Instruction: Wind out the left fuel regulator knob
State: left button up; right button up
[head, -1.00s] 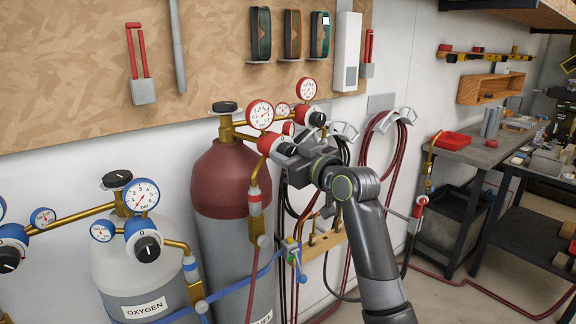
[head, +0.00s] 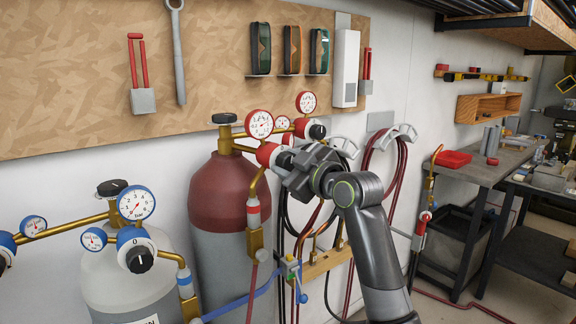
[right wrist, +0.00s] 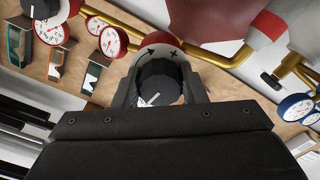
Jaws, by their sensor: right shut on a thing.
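The left fuel regulator (head: 268,153) is a red and white body with red gauges, on the brass fittings of the red-topped fuel cylinder (head: 228,190). Its black knob (right wrist: 158,82) shows in the right wrist view with a pale pointer line, beside a white face marked with an arrow and a plus. My right gripper (head: 287,160) reaches it from the right. Its two fingers (right wrist: 158,92) stand on either side of the knob and are shut on it. In the head view the gripper hides the knob. My left gripper is not in view.
The second fuel regulator (head: 309,129) with its black knob sits just behind and above. Red hoses (head: 388,150) hang on the wall at right. The oxygen cylinder (head: 140,270) with blue regulators stands at left. A brass manifold (head: 325,262) is below my gripper.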

jog(key=shift+f, duration=0.15)
jog(key=o, duration=1)
jog(key=b+v, duration=0.2)
jog(key=v, duration=1.5)
jog(key=shift+s+d, duration=0.1)
